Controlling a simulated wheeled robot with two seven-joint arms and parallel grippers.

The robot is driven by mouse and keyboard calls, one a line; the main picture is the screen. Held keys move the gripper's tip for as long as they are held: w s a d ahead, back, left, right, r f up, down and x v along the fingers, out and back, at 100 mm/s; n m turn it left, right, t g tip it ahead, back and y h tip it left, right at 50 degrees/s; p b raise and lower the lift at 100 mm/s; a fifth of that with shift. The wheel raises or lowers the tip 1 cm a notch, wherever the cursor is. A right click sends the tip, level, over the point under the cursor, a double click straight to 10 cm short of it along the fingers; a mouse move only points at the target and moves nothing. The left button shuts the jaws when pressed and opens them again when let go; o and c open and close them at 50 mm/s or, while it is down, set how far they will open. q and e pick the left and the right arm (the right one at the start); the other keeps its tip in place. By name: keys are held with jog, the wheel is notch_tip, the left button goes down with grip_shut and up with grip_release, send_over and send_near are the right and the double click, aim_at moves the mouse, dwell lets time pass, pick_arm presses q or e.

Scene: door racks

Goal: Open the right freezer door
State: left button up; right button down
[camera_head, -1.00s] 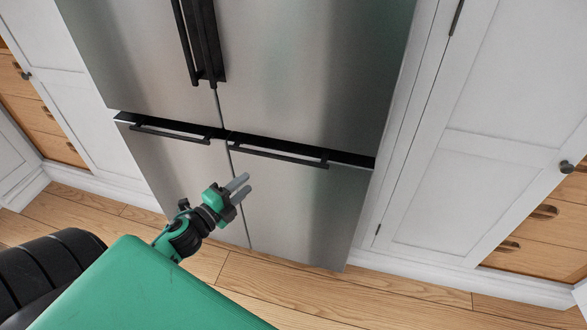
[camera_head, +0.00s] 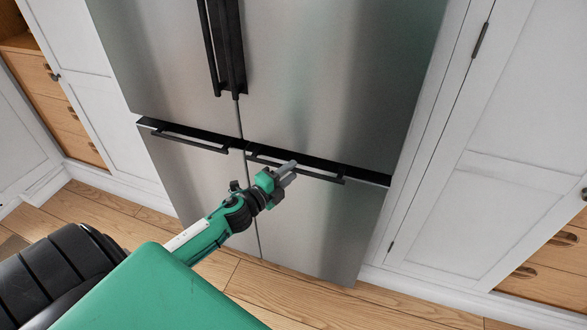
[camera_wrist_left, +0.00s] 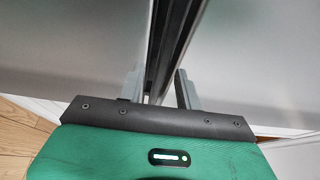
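The right freezer door (camera_head: 318,225) is the lower right steel panel of the fridge and looks shut. Its dark horizontal handle (camera_head: 322,177) runs along its top edge. My left gripper (camera_head: 287,169) is at this handle, left of its middle, with the fingertips overlapping it in the head view. In the left wrist view the two grey fingers (camera_wrist_left: 160,88) stand apart, and a dark bar, the handle (camera_wrist_left: 166,45), runs between them. I cannot tell whether the fingers touch it. My right gripper is not in view.
The left freezer door (camera_head: 185,175) with its own handle (camera_head: 185,140) is beside it, shut. The upper fridge doors (camera_head: 330,80) are shut. White cabinets (camera_head: 500,130) flank the fridge. The wooden floor (camera_head: 300,297) in front is clear.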

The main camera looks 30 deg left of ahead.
pick_arm(q)
jog(key=shift+w+d, duration=0.15)
jog(key=shift+w, duration=0.95)
grip_shut()
